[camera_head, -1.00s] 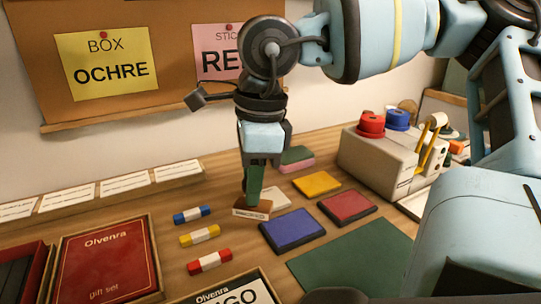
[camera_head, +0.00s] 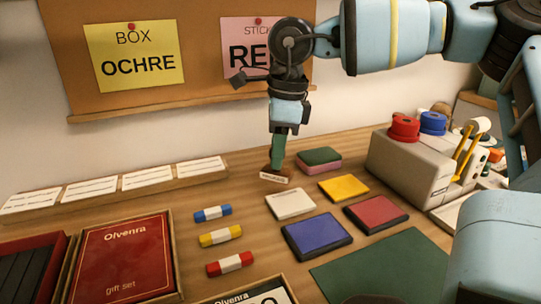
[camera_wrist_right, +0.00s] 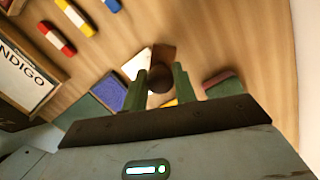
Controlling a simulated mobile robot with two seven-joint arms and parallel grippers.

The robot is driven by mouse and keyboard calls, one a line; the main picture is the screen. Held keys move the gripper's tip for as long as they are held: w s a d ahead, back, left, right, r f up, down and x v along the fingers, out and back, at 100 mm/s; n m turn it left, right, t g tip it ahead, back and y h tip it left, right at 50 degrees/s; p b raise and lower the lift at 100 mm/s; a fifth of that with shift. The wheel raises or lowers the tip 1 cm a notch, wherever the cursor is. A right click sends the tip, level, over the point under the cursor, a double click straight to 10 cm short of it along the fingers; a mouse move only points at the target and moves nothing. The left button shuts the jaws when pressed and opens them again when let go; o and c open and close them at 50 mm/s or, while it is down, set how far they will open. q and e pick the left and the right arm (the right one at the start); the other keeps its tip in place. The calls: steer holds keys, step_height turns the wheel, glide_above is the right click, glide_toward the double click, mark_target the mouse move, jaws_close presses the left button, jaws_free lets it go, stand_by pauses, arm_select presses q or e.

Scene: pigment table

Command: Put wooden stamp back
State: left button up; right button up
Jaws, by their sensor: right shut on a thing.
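My right gripper (camera_head: 277,160) points down behind the ink pads in the head view. Its green fingers are shut on the wooden stamp (camera_head: 274,178), a brown block with a pale label on its front side. In the right wrist view the stamp's round dark knob (camera_wrist_right: 160,81) sits between the two fingers, with part of its wooden base (camera_wrist_right: 164,54) beyond. The stamp is roughly upright, just beyond the white pad (camera_head: 290,204). I cannot tell whether its base touches the table. My left gripper is not in view.
Blue (camera_head: 316,237), red (camera_head: 376,213) and yellow (camera_head: 343,188) pads lie nearby, with a green-topped pink block (camera_head: 319,160) right of the stamp. Wrapped sticks (camera_head: 220,236) lie front left. A grey machine (camera_head: 409,164) stands right. Bare wood (camera_head: 235,180) lies left of the stamp.

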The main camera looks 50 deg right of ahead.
steer(key=shift+w+d+f+b, duration=0.4)
steer(key=shift+w+d+f, duration=0.5)
steer(key=shift+w+f, duration=0.2)
steer(key=shift+w+d+f+b, duration=0.35)
steer(key=shift+w+d+f, duration=0.55)
steer(key=shift+w+f, duration=0.15)
steer(key=shift+r, duration=0.1)
steer(key=o, duration=0.8)
